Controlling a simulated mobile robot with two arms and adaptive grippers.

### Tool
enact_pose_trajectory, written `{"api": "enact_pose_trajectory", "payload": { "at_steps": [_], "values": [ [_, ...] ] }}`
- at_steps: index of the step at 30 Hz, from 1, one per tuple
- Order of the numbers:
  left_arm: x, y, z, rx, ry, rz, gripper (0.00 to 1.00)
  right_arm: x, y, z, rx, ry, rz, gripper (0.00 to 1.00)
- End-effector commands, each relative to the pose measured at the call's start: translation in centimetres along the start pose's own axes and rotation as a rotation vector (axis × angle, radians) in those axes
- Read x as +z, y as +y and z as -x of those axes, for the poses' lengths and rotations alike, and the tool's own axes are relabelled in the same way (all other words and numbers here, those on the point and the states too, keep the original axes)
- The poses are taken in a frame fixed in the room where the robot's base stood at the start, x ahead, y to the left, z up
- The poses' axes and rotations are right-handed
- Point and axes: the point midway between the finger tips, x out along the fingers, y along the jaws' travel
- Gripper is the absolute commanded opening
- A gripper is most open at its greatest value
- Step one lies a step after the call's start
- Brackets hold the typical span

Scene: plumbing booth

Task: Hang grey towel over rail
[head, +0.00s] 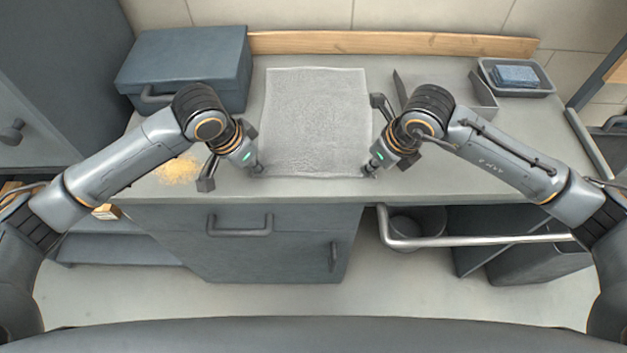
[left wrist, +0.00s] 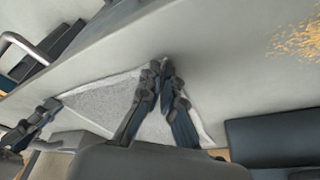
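The grey towel (head: 317,120) lies spread flat on the counter, its near edge close to the counter's front edge. It also shows in the left wrist view (left wrist: 105,95). My left gripper (head: 258,169) is at its near left corner; in the left wrist view its fingertips (left wrist: 160,66) come together at that corner. My right gripper (head: 371,171) is at the near right corner, its fingertips looking close together; it also shows in the left wrist view (left wrist: 50,106). The rail (head: 470,240) is a bare metal bar in front of the counter, lower right.
A blue-grey toolbox (head: 190,62) stands at the back left. Yellowish crumbs (head: 180,169) lie beside my left arm. A tray (head: 541,88) holding a blue sponge (head: 515,76) is at the back right. A bin (head: 415,228) stands under the counter behind the rail.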

Motion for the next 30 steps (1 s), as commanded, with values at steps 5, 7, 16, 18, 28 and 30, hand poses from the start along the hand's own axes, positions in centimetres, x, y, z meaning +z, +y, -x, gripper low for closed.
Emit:
{"api": "enact_pose_trajectory", "payload": {
  "at_steps": [5,7,16,18,28,30],
  "values": [
    [0.4,-0.3,-0.2,-0.006,-0.011,0.004,0.0,-0.4,-0.2,-0.3,-0.005,0.012,-0.003,0.0],
    [0.4,-0.3,-0.1,-0.006,-0.011,0.004,0.0,-0.4,-0.2,-0.2,-0.005,0.012,-0.003,0.0],
    [-0.3,-0.3,1.7,-0.006,-0.009,0.003,0.0,0.2,-0.2,1.6,-0.005,0.01,-0.003,0.0],
    [-0.5,-0.3,2.4,-0.006,-0.009,0.003,0.0,0.5,-0.2,2.3,-0.005,0.009,-0.003,0.0],
    [-1.1,-0.2,4.3,-0.005,-0.007,0.003,0.0,1.1,-0.2,4.3,-0.005,0.007,-0.003,0.0],
    [-1.1,-0.2,4.3,-0.005,-0.007,0.003,0.0,1.1,-0.2,4.3,-0.005,0.007,-0.002,0.0]
  ]
}}
